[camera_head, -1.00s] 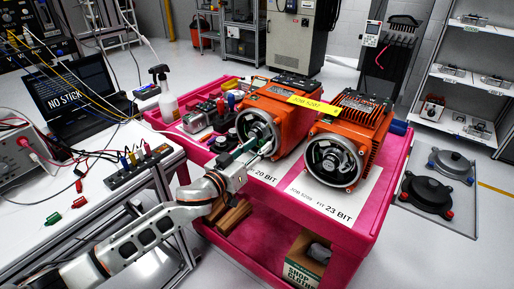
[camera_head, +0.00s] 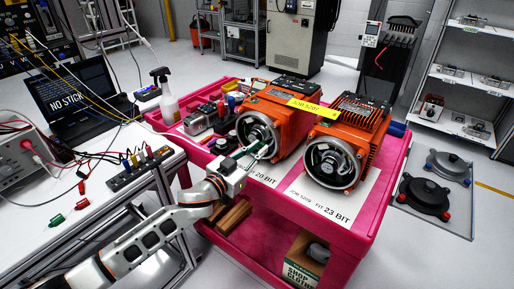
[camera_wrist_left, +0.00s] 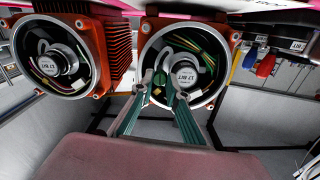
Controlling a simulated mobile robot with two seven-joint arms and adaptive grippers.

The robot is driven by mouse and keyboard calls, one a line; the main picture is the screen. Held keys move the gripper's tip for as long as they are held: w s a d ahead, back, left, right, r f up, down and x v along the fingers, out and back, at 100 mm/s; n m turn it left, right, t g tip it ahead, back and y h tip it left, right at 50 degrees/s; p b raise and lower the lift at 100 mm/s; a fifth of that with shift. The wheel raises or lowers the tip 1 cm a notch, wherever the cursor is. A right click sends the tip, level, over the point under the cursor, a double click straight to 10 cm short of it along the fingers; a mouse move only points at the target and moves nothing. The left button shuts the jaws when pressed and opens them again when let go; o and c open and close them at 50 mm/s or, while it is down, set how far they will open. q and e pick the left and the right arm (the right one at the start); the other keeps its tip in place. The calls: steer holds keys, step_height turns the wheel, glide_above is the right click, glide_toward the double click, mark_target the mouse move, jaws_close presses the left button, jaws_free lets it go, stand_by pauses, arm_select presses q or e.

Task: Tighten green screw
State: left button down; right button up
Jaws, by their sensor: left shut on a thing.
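Two orange servo motors stand on the pink cart, the left motor (camera_head: 277,105) and the right motor (camera_head: 350,140), with their round encoder ends facing me. My left gripper (camera_head: 256,150) reaches to the left motor's open end. In the left wrist view, the left gripper's green fingers (camera_wrist_left: 162,90) extend into this housing, beside an encoder labelled 17 BIT (camera_wrist_left: 185,76). A small green screw (camera_wrist_left: 160,78) shows between the fingertips, and the gripper is shut on it. The fingers partly cover the lower encoder. My right gripper is out of view.
The pink cart (camera_head: 353,240) carries white sheets marked 20 BIT and 23 BIT, a spray bottle (camera_head: 166,98) and small tools. A white bench (camera_head: 70,215) with leads and a laptop (camera_head: 80,92) is at left. The other motor stands close beside the gripper.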

arm_select(q)
steer(key=m+p, duration=0.1)
steer(key=m, duration=0.3)
steer(key=shift+m+p, duration=0.3)
steer(key=m+p, duration=0.1)
steer(key=m, duration=0.3)
steer(key=shift+m, duration=0.3)
steer(key=m, duration=0.4)
steer(key=shift+m, duration=0.3)
steer(key=m, duration=0.4)
steer(key=shift+p, duration=0.3)
steer(key=shift+m, duration=0.4)
steer(key=shift+f, duration=0.1)
steer(key=c, duration=2)
jaws_free()
steer(key=shift+a, duration=0.1)
steer(key=shift+o, duration=0.2)
